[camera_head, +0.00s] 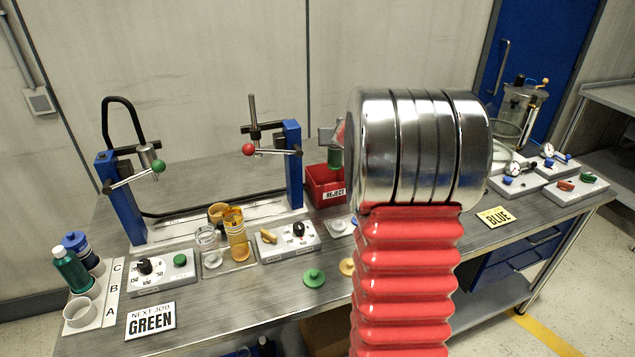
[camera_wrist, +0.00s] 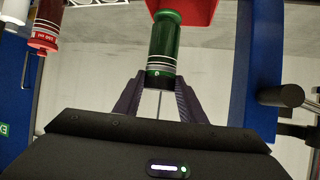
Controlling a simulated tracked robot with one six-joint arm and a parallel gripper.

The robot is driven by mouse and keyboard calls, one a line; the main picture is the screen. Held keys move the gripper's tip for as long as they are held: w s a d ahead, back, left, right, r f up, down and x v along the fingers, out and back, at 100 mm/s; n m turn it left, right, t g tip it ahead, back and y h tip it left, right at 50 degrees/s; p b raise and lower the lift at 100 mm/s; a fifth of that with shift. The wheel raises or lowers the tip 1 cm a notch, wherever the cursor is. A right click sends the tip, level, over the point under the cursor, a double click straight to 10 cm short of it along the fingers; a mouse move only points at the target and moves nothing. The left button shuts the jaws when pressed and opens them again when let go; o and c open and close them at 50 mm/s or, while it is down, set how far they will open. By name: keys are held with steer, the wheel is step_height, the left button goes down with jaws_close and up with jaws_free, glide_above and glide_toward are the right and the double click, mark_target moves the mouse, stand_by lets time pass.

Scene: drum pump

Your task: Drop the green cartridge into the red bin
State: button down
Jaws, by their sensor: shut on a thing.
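The green cartridge (camera_head: 335,157) hangs upright at the red bin (camera_head: 325,187), its lower end overlapping the bin's opening in the head view. My gripper (camera_head: 330,135) is shut on its upper part, partly hidden behind my arm. The bin carries a REJECT label and stands on the bench behind my arm, right of a blue post. In the wrist view the cartridge (camera_wrist: 164,50) sits between the two dark fingers of my gripper (camera_wrist: 160,82). The red bin (camera_wrist: 187,8) shows at the top edge, beyond the cartridge's far end. Whether the cartridge touches the bin is unclear.
A blue-post frame (camera_head: 291,165) with a red-knobbed lever stands just left of the bin; another blue post (camera_head: 125,200) is farther left. Orange and clear cups (camera_head: 236,235) and control boxes (camera_head: 290,241) line the front. A red-ended cylinder (camera_wrist: 45,30) shows in the wrist view.

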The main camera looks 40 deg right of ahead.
mark_target(336, 154)
steer(key=shift+w+d, duration=0.15)
steer(key=shift+w, duration=0.05)
stand_by(0.3)
steer(key=shift+f, duration=2.95)
steer(key=c, duration=1)
jaws_free()
steer(key=shift+c, duration=0.2)
